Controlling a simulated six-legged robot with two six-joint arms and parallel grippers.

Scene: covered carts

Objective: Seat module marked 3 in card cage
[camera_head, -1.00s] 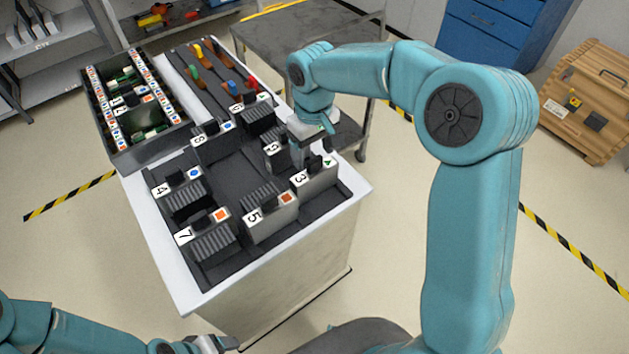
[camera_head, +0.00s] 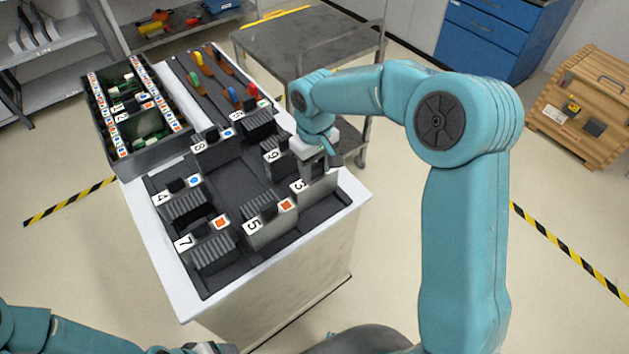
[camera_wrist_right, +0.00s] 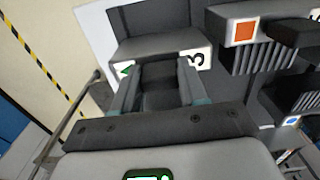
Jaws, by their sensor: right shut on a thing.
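The module marked 3 (camera_head: 299,190) sits in the right part of the black tray on the white-topped cart. Its label and a green triangle also show in the right wrist view, where the module (camera_wrist_right: 196,61) stands ahead of the fingers. My right gripper (camera_head: 318,170) is shut on its black handle from above; the wrist view shows a finger on each side of the handle (camera_wrist_right: 160,82). The card cage (camera_head: 146,150) is the black open box at the cart's far left, with labelled rails and green boards inside. My left gripper (camera_head: 205,348) is at the bottom edge, mostly cut off.
Modules marked 5 (camera_head: 268,228), 7 (camera_head: 212,249), 4 (camera_head: 184,205) and 9 (camera_head: 277,157) stand in the tray, with others behind. Coloured-handled tools (camera_head: 231,93) lie in a strip beside the cage. A grey wheeled cart (camera_head: 300,45) stands behind.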

